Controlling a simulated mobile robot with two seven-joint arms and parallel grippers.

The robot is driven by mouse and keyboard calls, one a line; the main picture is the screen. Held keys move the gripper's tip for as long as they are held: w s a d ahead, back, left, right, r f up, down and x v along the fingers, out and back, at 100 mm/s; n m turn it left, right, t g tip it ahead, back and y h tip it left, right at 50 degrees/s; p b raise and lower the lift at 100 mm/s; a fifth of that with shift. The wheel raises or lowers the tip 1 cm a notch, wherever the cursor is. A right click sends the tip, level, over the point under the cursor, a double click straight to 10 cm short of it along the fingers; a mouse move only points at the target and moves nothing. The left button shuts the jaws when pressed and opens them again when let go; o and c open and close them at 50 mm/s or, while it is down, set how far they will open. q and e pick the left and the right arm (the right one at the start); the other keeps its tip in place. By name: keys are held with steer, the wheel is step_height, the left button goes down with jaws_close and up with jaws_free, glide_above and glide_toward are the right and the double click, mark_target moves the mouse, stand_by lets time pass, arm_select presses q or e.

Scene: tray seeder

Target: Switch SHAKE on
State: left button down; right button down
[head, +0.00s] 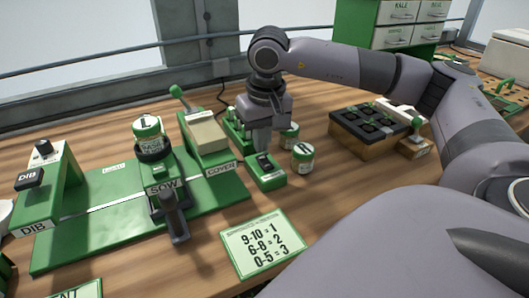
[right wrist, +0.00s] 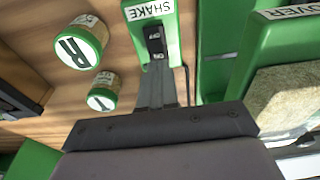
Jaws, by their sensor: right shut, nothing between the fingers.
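The SHAKE switch is a small green box (head: 268,182) with a black rocker, standing to the right of the COVER station in the head view. In the right wrist view its white SHAKE label (right wrist: 150,9) and black rocker (right wrist: 154,38) show at top centre. I cannot tell which side of the rocker is pressed down. My right gripper (head: 263,150) is shut and empty, pointing down over the far end of the box. In the right wrist view its fingertips (right wrist: 157,68) are close to the rocker's near end; I cannot tell whether they touch. My left gripper is not in view.
Labelled seed jars (head: 303,158) stand just right of the switch. The COVER station (head: 222,165), SOW station (head: 165,190) and DIB station (head: 40,200) are to the left. A black cell tray (head: 365,125) lies to the right. A number card (head: 262,243) lies in front.

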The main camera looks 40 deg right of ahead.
mark_target(262, 157)
stand_by(0.4)
steer(key=shift+f+b, duration=0.8)
steer(key=shift+f, duration=0.2)
stand_by(0.5)
steer(key=shift+r, duration=0.2)
steer(key=shift+r+p, duration=2.75)
steer(key=shift+r, duration=0.65)
